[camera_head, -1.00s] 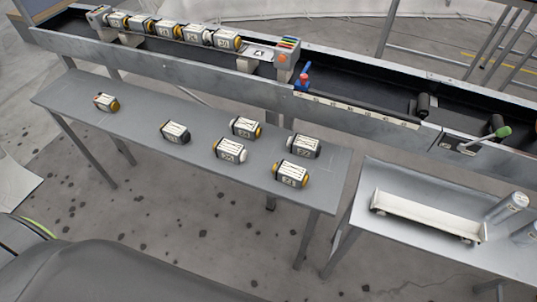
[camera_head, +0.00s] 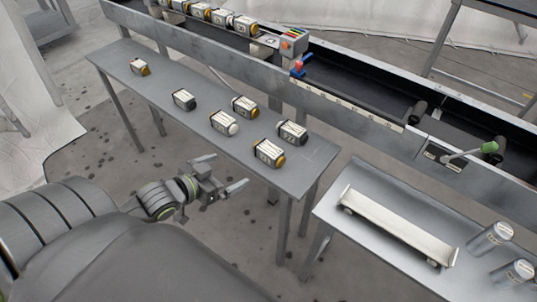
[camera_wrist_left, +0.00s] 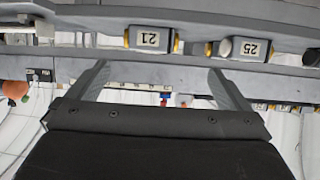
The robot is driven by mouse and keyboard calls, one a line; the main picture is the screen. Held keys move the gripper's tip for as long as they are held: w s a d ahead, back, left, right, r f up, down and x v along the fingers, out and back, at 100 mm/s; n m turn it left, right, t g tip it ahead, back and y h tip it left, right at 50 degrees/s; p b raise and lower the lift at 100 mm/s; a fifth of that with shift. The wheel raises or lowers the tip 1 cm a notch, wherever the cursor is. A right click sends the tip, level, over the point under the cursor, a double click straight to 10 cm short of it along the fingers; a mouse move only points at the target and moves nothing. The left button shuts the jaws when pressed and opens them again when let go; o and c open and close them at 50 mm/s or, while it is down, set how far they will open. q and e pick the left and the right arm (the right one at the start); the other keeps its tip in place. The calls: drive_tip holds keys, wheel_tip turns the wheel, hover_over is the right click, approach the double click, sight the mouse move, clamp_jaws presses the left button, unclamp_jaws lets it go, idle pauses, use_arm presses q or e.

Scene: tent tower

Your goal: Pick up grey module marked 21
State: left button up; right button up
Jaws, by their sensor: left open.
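The module marked 21 (camera_head: 268,152) lies on the long grey table (camera_head: 185,75), at its front right. It has a pale labelled face and yellow ends. My left gripper (camera_head: 221,172) is open and empty, off the table's front edge, to the left of and nearer than the module. In the left wrist view the spread fingers (camera_wrist_left: 158,66) point toward the table, with the module beyond them and nothing between them. My right gripper is not in view.
The module marked 25 (camera_head: 223,122), with a white end, lies left of module 21. A dark-ended module (camera_head: 292,132) lies close behind module 21. Several others are on the table. A conveyor (camera_head: 350,100) runs behind. A side table (camera_head: 345,240) holds a white tray (camera_head: 400,228).

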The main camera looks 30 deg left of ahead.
use_arm(q)
drive_tip(key=b, duration=0.2)
approach(263, 156)
drive_tip(key=x, duration=0.6)
drive_tip(key=shift+w+r, duration=0.15)
drive_tip(key=shift+r, duration=0.1)
drive_tip(key=shift+w+f, duration=0.2)
drive_tip(key=shift+w, duration=0.3)
drive_tip(key=x, duration=0.5)
drive_tip(key=shift+d+f+b, duration=0.2)
drive_tip(key=shift+d+b, duration=0.05)
drive_tip(key=shift+b, duration=0.1)
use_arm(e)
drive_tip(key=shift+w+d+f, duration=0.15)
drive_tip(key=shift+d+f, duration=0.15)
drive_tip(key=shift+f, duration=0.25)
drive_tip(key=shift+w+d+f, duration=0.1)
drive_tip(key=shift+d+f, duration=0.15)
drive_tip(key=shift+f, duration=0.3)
use_arm(q)
drive_tip(key=shift+c, duration=0.4)
